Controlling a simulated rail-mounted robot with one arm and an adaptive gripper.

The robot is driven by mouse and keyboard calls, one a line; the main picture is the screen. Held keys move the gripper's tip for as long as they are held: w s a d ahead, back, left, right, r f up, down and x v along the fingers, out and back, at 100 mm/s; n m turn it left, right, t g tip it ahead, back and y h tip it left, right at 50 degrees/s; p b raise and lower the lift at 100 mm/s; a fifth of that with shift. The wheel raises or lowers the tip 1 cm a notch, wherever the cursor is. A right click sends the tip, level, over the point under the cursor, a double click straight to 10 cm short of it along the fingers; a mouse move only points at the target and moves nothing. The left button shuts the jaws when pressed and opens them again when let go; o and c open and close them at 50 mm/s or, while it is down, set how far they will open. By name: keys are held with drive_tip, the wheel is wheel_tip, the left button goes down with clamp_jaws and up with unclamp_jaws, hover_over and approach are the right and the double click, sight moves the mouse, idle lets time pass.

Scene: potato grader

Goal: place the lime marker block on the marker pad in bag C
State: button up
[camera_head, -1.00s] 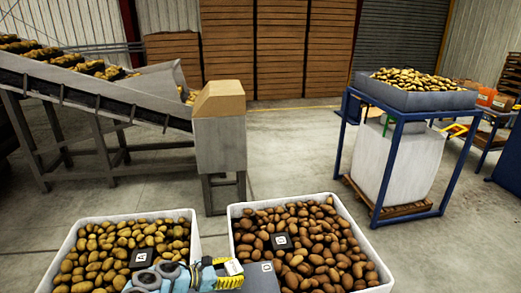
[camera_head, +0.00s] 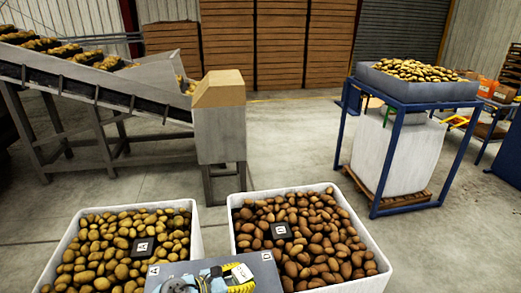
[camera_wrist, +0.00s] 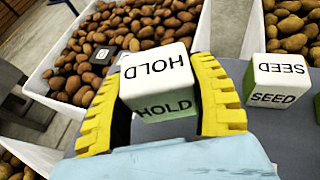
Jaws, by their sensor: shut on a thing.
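My gripper (camera_wrist: 160,105) is shut on a block (camera_wrist: 158,72) lettered HOLD, with a white face and a pale green lower side. The yellow fingers press it from both sides. In the head view, my gripper (camera_head: 232,278) is low in the frame and partly cut off. A second block (camera_wrist: 277,78), lettered SEED with some green, stands to the right, apart from my gripper. Two white bags of potatoes each bear a dark pad: the left pad (camera_head: 143,247) appears to read A, the right pad (camera_head: 281,230) D. No letter C is readable.
The left bag rim (camera_head: 60,252) and right bag rim (camera_head: 372,245) stand side by side. A grey surface (camera_head: 180,268) lies in front of them. Behind are a conveyor (camera_head: 100,90) and a blue-framed stand (camera_head: 400,104). Open floor lies between these.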

drive_tip(key=s+d+r, duration=0.3)
drive_tip(key=s+d, duration=0.2)
drive_tip(key=s, duration=0.4)
drive_tip(key=w+d+r+n+t+y+p, duration=0.2)
drive_tip(key=d+r+p, duration=0.2)
drive_tip(key=r+p, duration=0.3)
drive_tip(key=w+d+r+n+t+y+p, duration=0.1)
drive_tip(key=d+r+n+t+y+p, duration=0.2)
drive_tip(key=r+p, duration=0.45)
drive_tip(key=s+a+r+n+t+y+p, duration=0.1)
drive_tip(key=s+a+n+y+p, duration=0.5)
drive_tip(key=p, duration=0.7)
drive_tip(key=shift+s+a+r+p, duration=0.3)
drive_tip(key=shift+s+a+r, duration=0.2)
drive_tip(key=shift+s, duration=0.75)
drive_tip(key=shift+d+f, duration=0.1)
